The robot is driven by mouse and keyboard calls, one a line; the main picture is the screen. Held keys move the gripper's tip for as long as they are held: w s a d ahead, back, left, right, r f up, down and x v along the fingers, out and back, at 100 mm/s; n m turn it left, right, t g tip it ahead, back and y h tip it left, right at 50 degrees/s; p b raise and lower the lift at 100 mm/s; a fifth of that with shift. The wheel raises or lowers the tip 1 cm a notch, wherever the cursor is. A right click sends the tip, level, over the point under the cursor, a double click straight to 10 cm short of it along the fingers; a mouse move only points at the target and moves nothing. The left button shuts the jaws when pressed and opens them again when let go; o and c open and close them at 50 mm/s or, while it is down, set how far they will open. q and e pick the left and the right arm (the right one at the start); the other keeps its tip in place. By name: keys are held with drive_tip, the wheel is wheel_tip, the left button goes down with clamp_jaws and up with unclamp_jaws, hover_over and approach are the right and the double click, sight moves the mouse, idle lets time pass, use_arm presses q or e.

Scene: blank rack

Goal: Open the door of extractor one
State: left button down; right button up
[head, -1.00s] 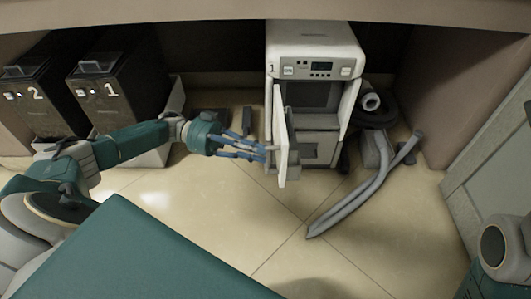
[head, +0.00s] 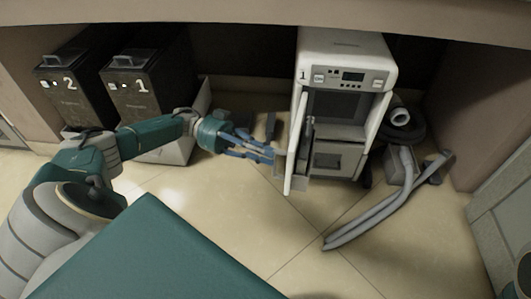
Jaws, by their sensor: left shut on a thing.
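Extractor one is the white machine (head: 346,50) marked 1, under the counter in the head view. Its door (head: 298,160) is hinged on the left and stands swung open, seen nearly edge-on. The dark inside (head: 336,107) shows behind it. My left gripper (head: 271,154) is at the outer face of the door, with its blue fingers shut on the door handle (head: 280,161). The fingers partly hide the handle. My right gripper is not in view.
Two black boxes, marked 2 (head: 72,95) and 1 (head: 146,90), stand to the left. The tiled floor in front (head: 270,225) is clear.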

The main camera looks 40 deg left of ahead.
use_arm(q)
drive_tip(key=shift+w+a+r+t, duration=0.15)
drive_tip(key=shift+w+t, duration=0.05)
drive_tip(key=shift+w, duration=0.15)
drive_tip(key=shift+w+a+r+t, duration=0.15)
drive_tip(key=shift+w+t, duration=0.05)
drive_tip(key=shift+w, duration=0.15)
drive_tip(key=c, duration=1.7)
unclamp_jaws()
drive_tip(key=shift+o, duration=0.2)
drive_tip(key=shift+f, duration=0.1)
drive_tip(key=s+a, duration=0.1)
drive_tip(key=a, duration=0.6)
drive_tip(key=shift+s+g, duration=0.3)
drive_tip(key=shift+s, duration=0.1)
